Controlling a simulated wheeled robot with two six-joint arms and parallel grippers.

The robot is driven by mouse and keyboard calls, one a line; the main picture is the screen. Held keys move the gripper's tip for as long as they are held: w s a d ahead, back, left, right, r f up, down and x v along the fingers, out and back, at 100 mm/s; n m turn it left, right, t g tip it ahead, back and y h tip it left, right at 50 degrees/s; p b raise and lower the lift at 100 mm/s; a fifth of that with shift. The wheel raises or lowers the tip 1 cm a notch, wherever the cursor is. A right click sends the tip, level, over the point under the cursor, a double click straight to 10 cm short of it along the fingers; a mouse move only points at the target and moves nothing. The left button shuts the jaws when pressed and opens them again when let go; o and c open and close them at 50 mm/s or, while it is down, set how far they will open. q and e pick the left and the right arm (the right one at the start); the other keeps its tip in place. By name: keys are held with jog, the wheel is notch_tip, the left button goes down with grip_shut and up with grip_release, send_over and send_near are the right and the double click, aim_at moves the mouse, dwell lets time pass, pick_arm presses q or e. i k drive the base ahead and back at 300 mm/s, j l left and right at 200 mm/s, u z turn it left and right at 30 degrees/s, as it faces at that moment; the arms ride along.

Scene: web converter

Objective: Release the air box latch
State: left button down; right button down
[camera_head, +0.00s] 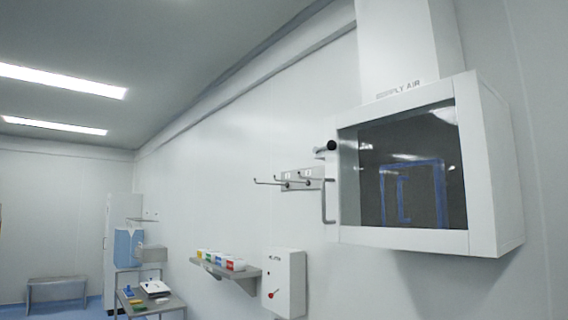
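The air box (505,165) is a white wall-mounted cabinet at the upper right, with a dark glass front (410,170) and lettering ending in "PLY AIR" along its top. A round black knob (331,145) on a short metal stem stands out at the upper left edge of its front. A bent metal bar handle (324,208) hangs lower on the same left edge. The glass front looks closed, and a blue outlined shape shows in it. I cannot tell how the latch is engaged. Neither of my grippers is in view.
Wall hooks (290,182) project just left of the air box. Below are a white control box (284,283) with a red switch and a shelf (243,272) with coloured containers. A small table (166,305) and a bench (57,282) stand farther back left.

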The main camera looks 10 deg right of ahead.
aim_at(331, 144)
jog(key=i+j, duration=1.25)
jog(key=i+l+z, duration=0.05)
jog(key=i, duration=0.05)
